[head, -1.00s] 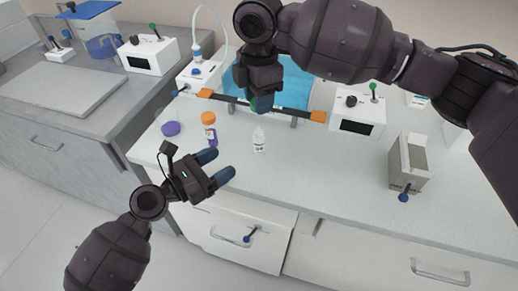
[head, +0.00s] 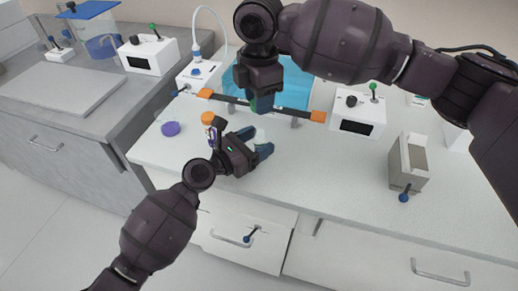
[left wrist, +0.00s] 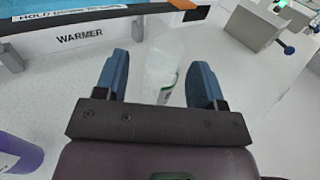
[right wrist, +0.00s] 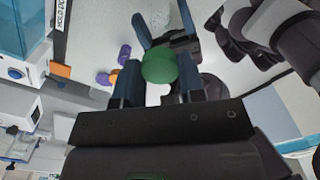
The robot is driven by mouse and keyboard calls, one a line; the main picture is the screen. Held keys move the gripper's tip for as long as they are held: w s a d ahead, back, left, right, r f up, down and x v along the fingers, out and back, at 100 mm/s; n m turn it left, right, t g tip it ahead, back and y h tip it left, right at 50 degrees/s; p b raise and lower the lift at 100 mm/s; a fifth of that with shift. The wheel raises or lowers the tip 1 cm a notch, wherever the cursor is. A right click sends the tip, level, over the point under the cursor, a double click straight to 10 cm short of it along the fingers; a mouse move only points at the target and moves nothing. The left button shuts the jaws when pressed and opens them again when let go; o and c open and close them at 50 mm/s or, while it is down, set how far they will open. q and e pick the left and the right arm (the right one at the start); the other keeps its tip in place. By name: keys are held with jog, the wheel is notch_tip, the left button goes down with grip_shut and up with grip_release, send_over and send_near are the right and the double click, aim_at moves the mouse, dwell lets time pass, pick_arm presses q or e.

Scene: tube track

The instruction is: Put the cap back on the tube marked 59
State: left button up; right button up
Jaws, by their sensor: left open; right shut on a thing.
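In the head view the tube (head: 260,135) is partly hidden by that gripper (head: 264,146), which is open. The number on the tube is not legible. My right gripper (head: 256,106) is above and behind the tube, shut on a green cap. The green cap (right wrist: 159,66) shows clearly between its fingers in the right wrist view.
An orange-capped tube (head: 208,118) stands close left of the left gripper, with a purple round object (head: 171,129) beyond it. The warmer (left wrist: 75,38) with a blue top is behind. A grey box (head: 408,163) stands at right; the counter before it is clear.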

pick_arm(q)
jog(key=shift+w+d, duration=0.25)
jog(key=shift+d, duration=0.05)
grip_shut()
dwell(0.3)
